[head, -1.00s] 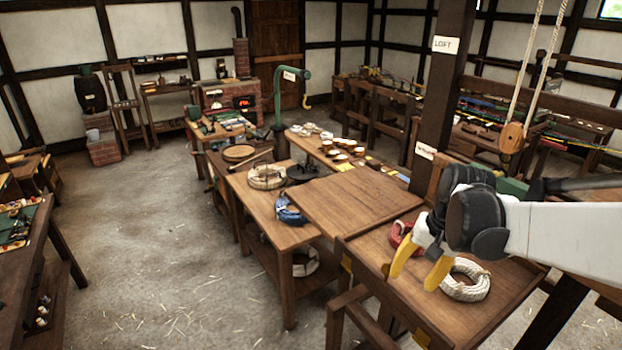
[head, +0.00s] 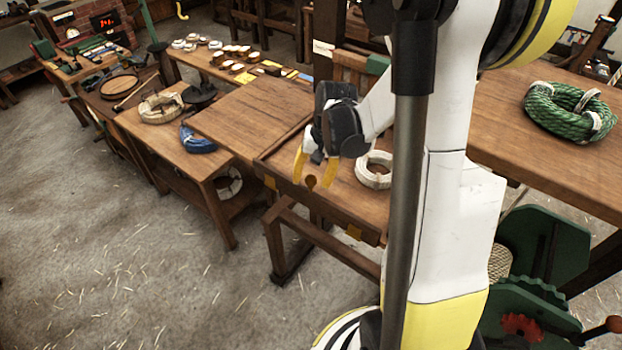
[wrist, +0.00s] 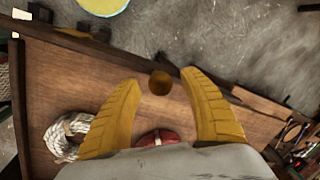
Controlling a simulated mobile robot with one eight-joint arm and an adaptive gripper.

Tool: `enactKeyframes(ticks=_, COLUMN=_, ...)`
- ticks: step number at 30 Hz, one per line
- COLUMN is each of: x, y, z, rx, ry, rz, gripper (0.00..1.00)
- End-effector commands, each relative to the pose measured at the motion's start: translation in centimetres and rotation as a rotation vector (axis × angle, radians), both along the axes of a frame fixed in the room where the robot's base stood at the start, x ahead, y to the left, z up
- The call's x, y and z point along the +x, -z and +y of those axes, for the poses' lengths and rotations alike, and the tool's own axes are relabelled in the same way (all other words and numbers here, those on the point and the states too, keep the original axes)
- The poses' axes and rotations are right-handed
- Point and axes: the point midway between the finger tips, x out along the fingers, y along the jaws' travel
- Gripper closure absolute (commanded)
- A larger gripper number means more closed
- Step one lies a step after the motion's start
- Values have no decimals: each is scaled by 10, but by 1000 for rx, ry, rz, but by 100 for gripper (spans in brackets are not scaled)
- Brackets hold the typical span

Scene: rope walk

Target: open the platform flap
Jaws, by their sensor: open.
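The wooden platform (head: 345,185) has a low upright board along its near edge, which looks like the flap (head: 335,208), with brass-coloured fittings. It stands upright. A round brown knob (head: 311,182) sits at the middle of this board. My gripper (head: 314,170) is open, its yellow fingers pointing down at the board. In the wrist view the knob (wrist: 159,83) shows between the two fingertips, with a gap on both sides. The fingers look not to touch it; the exact height above it is hard to tell. A white rope coil (head: 374,170) lies on the platform behind the gripper.
A red coil (wrist: 157,138) lies on the platform, partly hidden by my gripper. A table with a blue coil (head: 197,140) stands to the left. A green rope coil (head: 570,112) lies on a table at right. The floor (head: 140,260) before the platform is clear.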

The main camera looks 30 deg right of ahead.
Motion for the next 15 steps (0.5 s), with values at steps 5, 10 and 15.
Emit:
enactKeyframes(ticks=5, x=0, y=5, z=1, rx=0, ry=0, rz=0, gripper=49)
enactKeyframes(ticks=10, x=0, y=4, z=1, rx=0, ry=0, rz=0, gripper=50)
enactKeyframes(ticks=15, x=0, y=4, z=1, rx=0, ry=0, rz=0, gripper=100)
